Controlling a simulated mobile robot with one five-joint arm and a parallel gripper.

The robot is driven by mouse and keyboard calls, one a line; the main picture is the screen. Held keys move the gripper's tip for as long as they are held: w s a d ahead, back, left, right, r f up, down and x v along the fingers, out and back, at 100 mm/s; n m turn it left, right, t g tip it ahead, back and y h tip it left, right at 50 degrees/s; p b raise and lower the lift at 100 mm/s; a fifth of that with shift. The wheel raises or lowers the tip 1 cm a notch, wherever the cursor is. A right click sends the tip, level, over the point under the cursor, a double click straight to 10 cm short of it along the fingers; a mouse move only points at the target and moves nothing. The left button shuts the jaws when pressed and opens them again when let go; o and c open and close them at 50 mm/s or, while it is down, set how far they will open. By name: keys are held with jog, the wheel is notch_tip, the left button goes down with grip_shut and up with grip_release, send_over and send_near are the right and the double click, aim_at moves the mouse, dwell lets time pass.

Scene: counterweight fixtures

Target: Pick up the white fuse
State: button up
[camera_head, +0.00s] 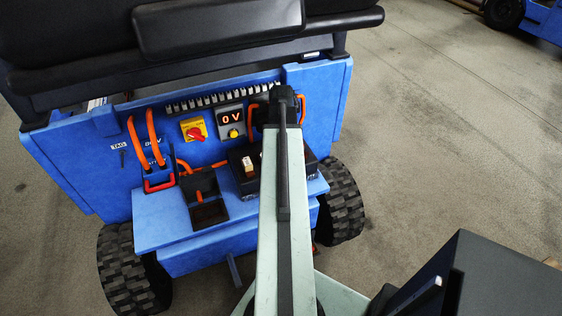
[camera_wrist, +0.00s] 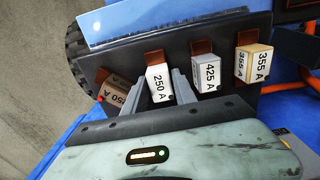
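The white fuse (camera_wrist: 161,85), labelled 250 A, stands in a row of fuses in a black holder in the wrist view. A copper-coloured tab shows at its top end. My gripper (camera_wrist: 159,92) is open, with one grey finger on each side of the white fuse. The fingers look close to its sides, with small gaps; I cannot tell if either touches. In the head view my arm hides the gripper and the white fuse.
A grey 425 A fuse (camera_wrist: 206,76) stands just right of my right finger, and a brown fuse (camera_wrist: 115,92) just left of my left finger. A tan 355 A fuse (camera_wrist: 254,65) is farther right.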

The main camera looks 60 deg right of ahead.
jog(key=shift+r, duration=0.1)
grip_shut()
notch_tip(320, 180, up, 10)
jog(key=p, duration=1)
